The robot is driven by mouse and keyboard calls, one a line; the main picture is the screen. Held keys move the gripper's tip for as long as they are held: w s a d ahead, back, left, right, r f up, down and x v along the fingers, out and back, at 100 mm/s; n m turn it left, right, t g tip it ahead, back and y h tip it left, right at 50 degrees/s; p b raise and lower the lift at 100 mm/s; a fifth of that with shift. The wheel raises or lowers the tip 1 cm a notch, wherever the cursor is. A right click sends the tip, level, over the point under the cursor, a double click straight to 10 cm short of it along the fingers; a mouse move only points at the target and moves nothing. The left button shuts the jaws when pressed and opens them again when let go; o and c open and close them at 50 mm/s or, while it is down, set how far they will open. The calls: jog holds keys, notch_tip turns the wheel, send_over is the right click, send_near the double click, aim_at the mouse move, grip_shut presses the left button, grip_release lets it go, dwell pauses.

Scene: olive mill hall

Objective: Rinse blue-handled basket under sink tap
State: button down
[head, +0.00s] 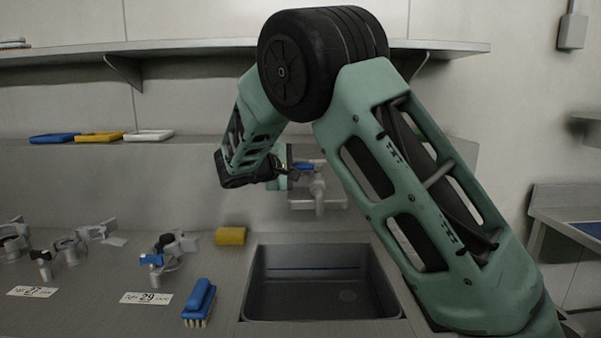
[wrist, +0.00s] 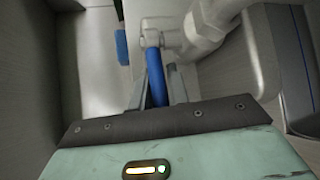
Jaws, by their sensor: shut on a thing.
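The sink tap (head: 318,190) is on the wall behind the sink (head: 251,290). Its blue lever (head: 303,167) points left. My gripper (head: 287,168) is beside the tap; in the wrist view the lever (wrist: 156,76) lies between my fingers (wrist: 157,90), and the grey tap body (wrist: 205,25) is just beyond. My gripper is shut on the lever. I cannot make out a clear blue-handled basket. A thin blue strip (head: 308,268) shows inside the dark basin; I cannot tell whether it is a handle. No water stream is visible.
A blue brush (head: 200,300) and a yellow sponge (head: 230,236) lie left of the sink. Metal fittings, one with blue parts (head: 152,259), stand by labels (head: 146,298) further left. Blue, yellow and white trays (head: 100,137) sit on the ledge. A shelf (head: 190,46) runs above.

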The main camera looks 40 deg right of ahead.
jog(key=b, duration=0.1)
jog(key=n+t+b, duration=0.1)
jog(key=t+b, duration=0.1)
jog(key=shift+s+a+f+n+y, duration=0.25)
jog(key=shift+s+n+y, duration=0.1)
jog(key=shift+n+y, duration=0.05)
jog(key=shift+a+r+n+t+y+b, duration=0.15)
jog(key=shift+r+n+t+y+b, duration=0.2)
jog(key=shift+t+b, duration=0.3)
jog(key=shift+f, duration=0.1)
jog(key=c, duration=1.7)
grip_release()
jog(key=v, duration=1.7)
jog(key=shift+a+b, duration=0.3)
jog(key=shift+b, duration=0.05)
jog(key=shift+s+f, duration=0.1)
